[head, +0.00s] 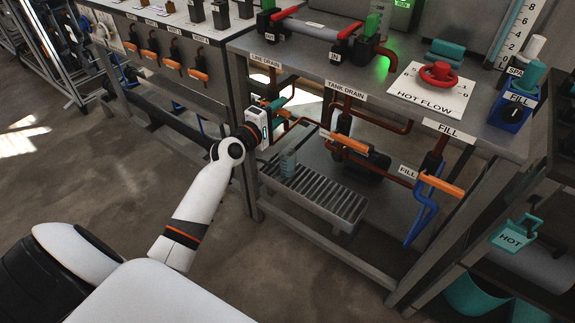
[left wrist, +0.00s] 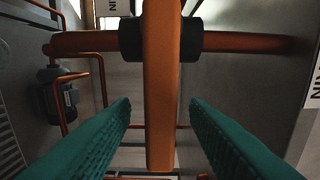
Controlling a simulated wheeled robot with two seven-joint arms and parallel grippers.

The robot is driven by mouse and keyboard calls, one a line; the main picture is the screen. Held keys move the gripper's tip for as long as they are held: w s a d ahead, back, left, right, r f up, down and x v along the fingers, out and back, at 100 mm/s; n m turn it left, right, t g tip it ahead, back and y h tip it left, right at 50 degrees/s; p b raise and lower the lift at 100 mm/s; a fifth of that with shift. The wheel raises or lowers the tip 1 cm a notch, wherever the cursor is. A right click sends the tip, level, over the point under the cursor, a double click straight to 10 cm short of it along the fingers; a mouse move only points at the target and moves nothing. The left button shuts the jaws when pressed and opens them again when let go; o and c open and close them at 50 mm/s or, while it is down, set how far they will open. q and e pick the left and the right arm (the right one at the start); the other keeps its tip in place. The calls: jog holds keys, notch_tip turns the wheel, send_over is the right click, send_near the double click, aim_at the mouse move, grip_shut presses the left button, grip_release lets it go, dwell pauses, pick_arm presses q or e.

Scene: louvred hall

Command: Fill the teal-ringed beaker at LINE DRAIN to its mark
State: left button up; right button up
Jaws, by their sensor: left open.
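My left gripper (head: 277,109) is at the pipework under the bench edge, below the LINE DRAIN label (head: 266,63). In the left wrist view its two teal fingers (left wrist: 160,125) are open, with an orange valve lever (left wrist: 161,90) between them. Gaps show on both sides of the lever. The lever crosses a copper pipe with a black collar. My right gripper is out of view.
Another orange lever (head: 349,143) sits under the TANK DRAIN label (head: 346,89), and one more (head: 440,185) is by FILL. A red HOT FLOW handwheel (head: 438,74) is on the bench top. Copper pipes and a bench leg (head: 243,150) crowd the gripper.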

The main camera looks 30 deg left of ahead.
pick_arm(q)
jog(key=shift+s, duration=0.1)
jog(key=s, duration=0.2)
jog(key=s+p, duration=0.1)
jog(key=s, duration=0.2)
jog(key=shift+s+a, duration=0.2)
jog(key=shift+s, duration=0.65)
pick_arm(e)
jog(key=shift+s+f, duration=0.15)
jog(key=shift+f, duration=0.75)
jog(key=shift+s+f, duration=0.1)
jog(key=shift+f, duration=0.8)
pick_arm(q)
send_near(279, 112)
jog(key=s, duration=0.2)
jog(key=s+b, duration=0.2)
jog(key=s, duration=0.4)
jog(key=shift+s+a, duration=0.3)
jog(key=shift+a, duration=0.15)
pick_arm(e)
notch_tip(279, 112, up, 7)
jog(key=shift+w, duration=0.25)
pick_arm(q)
jog(key=shift+f, duration=0.15)
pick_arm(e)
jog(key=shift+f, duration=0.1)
